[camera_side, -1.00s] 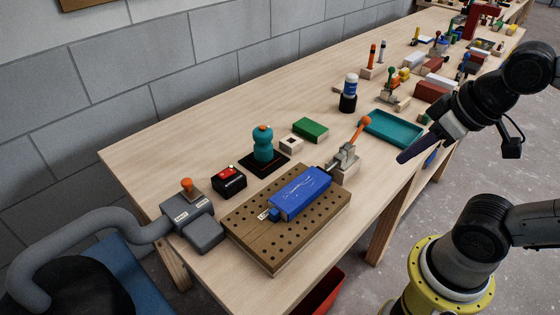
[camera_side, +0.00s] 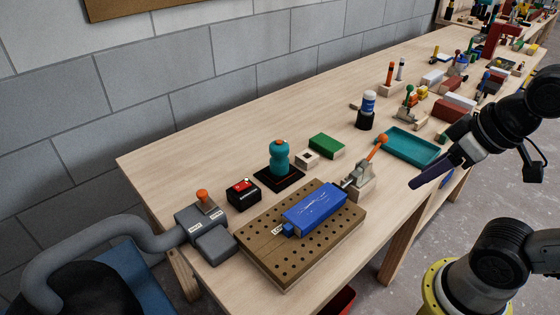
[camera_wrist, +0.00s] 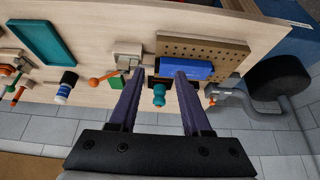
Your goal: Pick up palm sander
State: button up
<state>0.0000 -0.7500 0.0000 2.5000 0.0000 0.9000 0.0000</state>
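The palm sander (camera_side: 280,157) appears to be the teal knobbed body with an orange spot on top, upright on a black square base on the bench. In the wrist view its teal body (camera_wrist: 159,95) shows between my two fingers, farther off and untouched. My gripper (camera_side: 415,184) has dark purple fingers and hangs beyond the bench's front edge, to the right of the sander and well apart from it. In the wrist view my gripper (camera_wrist: 159,74) is open, with nothing between its fingertips.
A blue batten (camera_side: 315,208) lies on a perforated board (camera_side: 265,250) in front of the sander, beside an orange-handled clamp (camera_side: 362,180). A black box with a red top (camera_side: 243,193), a green block (camera_side: 326,146) and a teal tray (camera_side: 408,146) are nearby. Bare bench lies behind the sander.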

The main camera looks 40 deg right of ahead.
jog(key=o, duration=0.7)
jog(key=shift+o, duration=0.2)
